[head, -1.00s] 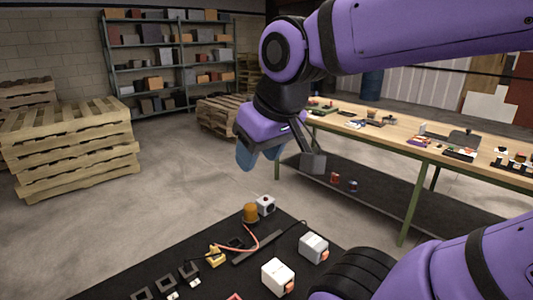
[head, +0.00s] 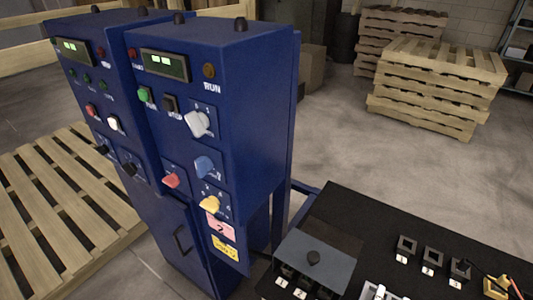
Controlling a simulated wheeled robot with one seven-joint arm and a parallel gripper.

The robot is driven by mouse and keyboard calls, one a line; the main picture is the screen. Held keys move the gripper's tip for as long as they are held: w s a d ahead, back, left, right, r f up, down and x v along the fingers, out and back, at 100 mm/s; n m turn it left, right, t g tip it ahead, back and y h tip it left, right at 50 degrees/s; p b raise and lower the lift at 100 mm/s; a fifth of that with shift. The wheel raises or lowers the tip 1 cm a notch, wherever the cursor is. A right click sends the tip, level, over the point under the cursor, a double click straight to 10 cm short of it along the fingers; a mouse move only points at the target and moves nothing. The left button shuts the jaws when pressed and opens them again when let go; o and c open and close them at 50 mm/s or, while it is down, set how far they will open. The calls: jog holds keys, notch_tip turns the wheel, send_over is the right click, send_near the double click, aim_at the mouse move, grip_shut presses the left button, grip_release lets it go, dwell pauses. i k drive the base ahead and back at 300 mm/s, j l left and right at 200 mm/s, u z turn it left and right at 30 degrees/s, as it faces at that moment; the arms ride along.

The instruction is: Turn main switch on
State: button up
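A blue control cabinet (head: 262,110) stands upright left of centre in the head view. Its front panel carries a lit display (head: 160,62), a green button (head: 143,95), a black switch (head: 170,104), a white rotary knob (head: 198,123) on a plate, a blue knob (head: 204,166), a red knob (head: 171,180) and a yellow knob (head: 209,204). The white knob sits tilted on its plate. The labels are too small to read with certainty, so I cannot tell which one is the main switch. My gripper is out of view.
A second blue cabinet (head: 85,55) adjoins on the left. A black table (head: 350,210) with a grey box (head: 315,262) and small parts stands at lower right. Wooden pallets lie at left (head: 60,205) and are stacked behind (head: 430,85). Grey floor (head: 350,140) is open beyond.

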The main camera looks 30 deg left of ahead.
aim_at(172, 181)
jog(key=k+j+u, duration=0.1)
jog(key=u, duration=0.7)
jog(key=k+l+u, duration=0.1)
jog(key=u, duration=0.6)
jog(key=k+l+u, duration=0.2)
jog(key=u, duration=0.3)
jog(key=i+j+u, duration=0.35)
jog(key=i, duration=0.25)
